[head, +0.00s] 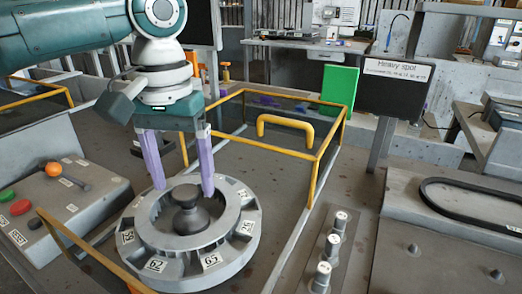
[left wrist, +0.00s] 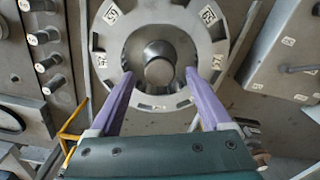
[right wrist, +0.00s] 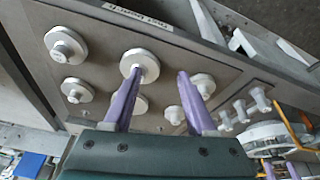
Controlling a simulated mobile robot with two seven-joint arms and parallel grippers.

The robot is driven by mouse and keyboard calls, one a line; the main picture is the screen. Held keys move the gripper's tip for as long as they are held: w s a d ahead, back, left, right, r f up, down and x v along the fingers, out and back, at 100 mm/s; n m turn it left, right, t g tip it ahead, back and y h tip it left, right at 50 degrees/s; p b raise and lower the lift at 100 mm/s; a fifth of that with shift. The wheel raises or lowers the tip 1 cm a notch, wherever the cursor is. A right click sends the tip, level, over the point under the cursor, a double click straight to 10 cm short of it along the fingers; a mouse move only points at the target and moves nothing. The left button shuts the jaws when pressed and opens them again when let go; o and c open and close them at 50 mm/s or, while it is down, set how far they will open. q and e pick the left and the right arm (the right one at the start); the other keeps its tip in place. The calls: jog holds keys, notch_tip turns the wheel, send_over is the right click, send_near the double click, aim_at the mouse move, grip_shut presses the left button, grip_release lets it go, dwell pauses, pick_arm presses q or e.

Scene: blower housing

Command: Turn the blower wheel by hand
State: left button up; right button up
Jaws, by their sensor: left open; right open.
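The blower wheel (head: 184,244) is a grey ring with numbered labels around its rim, lying flat in the lower left of the head view. A dark rounded hub (head: 187,218) stands at its middle. In the left wrist view the wheel (left wrist: 103,40) fills the upper centre, with the shiny hub (left wrist: 159,72) between my fingers. My left gripper (head: 183,190) is open, its purple fingertips on opposite sides of the hub near the inner rim. Whether they touch the wheel I cannot tell. My right gripper (right wrist: 160,72) is open and empty, over a panel of round white knobs.
A yellow-railed frame (head: 315,185) with a yellow handle (head: 285,124) stands beside the wheel. A control box with an orange knob (head: 53,169) is at left. Several white-topped posts (head: 333,246) stand at right. In the right wrist view, knobs (right wrist: 140,62) lie under the fingers.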

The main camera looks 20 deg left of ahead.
pick_arm(q)
jog(key=shift+f, duration=0.7)
grip_shut()
dwell(0.5)
